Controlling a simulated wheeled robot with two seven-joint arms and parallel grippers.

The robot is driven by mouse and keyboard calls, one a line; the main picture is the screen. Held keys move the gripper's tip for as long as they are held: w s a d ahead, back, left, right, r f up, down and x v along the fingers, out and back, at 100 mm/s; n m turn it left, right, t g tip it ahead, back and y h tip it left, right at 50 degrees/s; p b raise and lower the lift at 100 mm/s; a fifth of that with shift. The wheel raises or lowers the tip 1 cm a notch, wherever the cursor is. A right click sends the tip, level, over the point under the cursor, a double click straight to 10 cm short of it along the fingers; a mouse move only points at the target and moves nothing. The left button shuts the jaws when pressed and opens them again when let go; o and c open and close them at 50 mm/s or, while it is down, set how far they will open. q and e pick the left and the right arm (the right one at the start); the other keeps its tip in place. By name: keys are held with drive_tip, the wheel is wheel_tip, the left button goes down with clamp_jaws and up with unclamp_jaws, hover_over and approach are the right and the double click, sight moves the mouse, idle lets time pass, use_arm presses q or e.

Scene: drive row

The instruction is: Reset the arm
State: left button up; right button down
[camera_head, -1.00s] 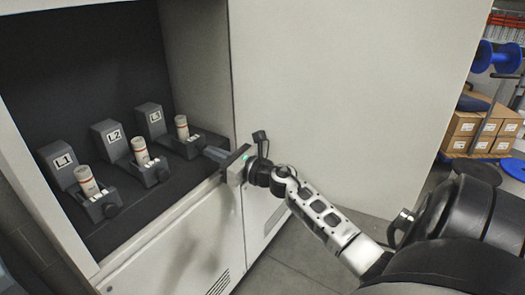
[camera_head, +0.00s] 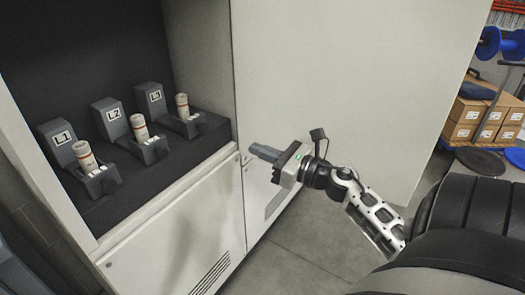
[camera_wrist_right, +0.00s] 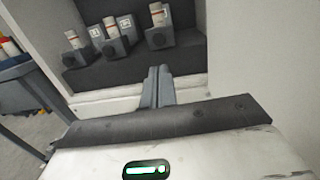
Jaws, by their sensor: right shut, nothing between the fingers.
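My right gripper (camera_head: 262,152) is shut and empty, outside the cabinet, in front of its right-hand edge and to the right of the fuse holders. In the right wrist view its closed fingers (camera_wrist_right: 158,86) point toward the cabinet shelf. My right arm comes in from the right, bent at the wrist. My left gripper is not in view.
The open cabinet (camera_head: 205,200) holds three grey holders labelled L1 (camera_head: 62,136), L2 (camera_head: 112,113) and L3 (camera_head: 155,96), each with a white-and-red cylinder. A large pale panel (camera_head: 340,70) stands behind my arm. Cardboard boxes (camera_head: 480,115) and blue reels stand far right. Floor shows below the arm.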

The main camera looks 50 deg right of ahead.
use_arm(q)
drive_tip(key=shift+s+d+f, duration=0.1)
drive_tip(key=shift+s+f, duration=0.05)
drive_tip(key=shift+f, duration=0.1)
use_arm(e)
drive_tip(key=shift+s, duration=0.3)
